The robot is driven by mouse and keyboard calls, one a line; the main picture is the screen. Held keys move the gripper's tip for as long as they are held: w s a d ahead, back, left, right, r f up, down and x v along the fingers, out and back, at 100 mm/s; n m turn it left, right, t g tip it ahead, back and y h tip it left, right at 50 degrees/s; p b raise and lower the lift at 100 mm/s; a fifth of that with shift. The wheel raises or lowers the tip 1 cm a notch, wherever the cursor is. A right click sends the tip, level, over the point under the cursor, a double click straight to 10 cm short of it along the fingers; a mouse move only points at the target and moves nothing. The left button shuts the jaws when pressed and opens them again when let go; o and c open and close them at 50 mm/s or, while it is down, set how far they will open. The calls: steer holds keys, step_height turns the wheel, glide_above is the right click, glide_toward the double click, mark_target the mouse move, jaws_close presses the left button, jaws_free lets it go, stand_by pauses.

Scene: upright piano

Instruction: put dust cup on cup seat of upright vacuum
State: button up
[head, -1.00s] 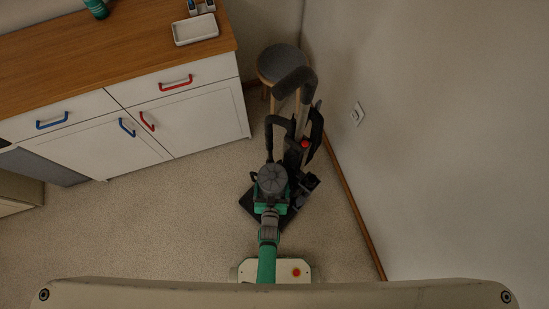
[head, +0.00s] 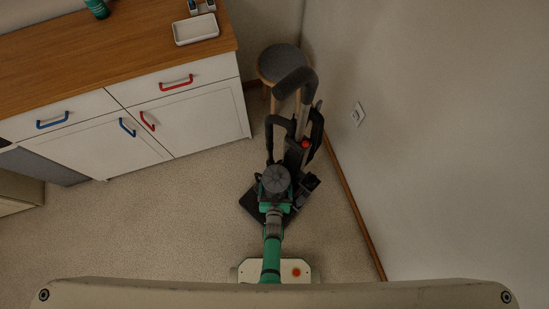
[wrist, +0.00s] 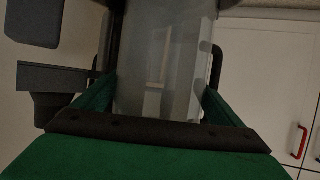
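The upright vacuum (head: 295,155) stands on the floor near the right wall, with a dark looped handle at its top and a flat dark base. The dust cup has a round dark grey ribbed top (head: 275,179) in the head view. In the wrist view its translucent grey body (wrist: 165,60) fills the middle. My green gripper (wrist: 155,98) has a finger on each side of the cup and is shut on it. In the head view my gripper (head: 275,203) holds the cup just in front of the vacuum's body. The cup seat is hidden, and I cannot tell whether the cup touches it.
A white cabinet (head: 190,125) with a wooden top stands to the left, with red and blue handles. A round grey stool (head: 281,62) is behind the vacuum. The right wall (head: 440,140) is close. Open floor (head: 150,225) lies to the left.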

steer(key=shift+o, duration=0.5)
steer(key=shift+a, duration=0.2)
steer(key=shift+s, duration=0.1)
steer(key=v, duration=1.2)
steer(key=s+r, duration=0.3)
steer(key=r, duration=1.1)
steer(key=s+r+t, duration=0.1)
steer(key=s+r, duration=0.3)
steer(key=r, duration=1)
steer(key=s+r, duration=0.3)
steer(key=r, duration=1)
steer(key=shift+s+r+t, duration=0.35)
steer(key=shift+r+t, duration=0.05)
steer(key=shift+s+n, duration=0.1)
steer(key=shift+n, duration=0.2)
steer(key=shift+s+d, duration=0.1)
steer(key=shift+s, duration=0.05)
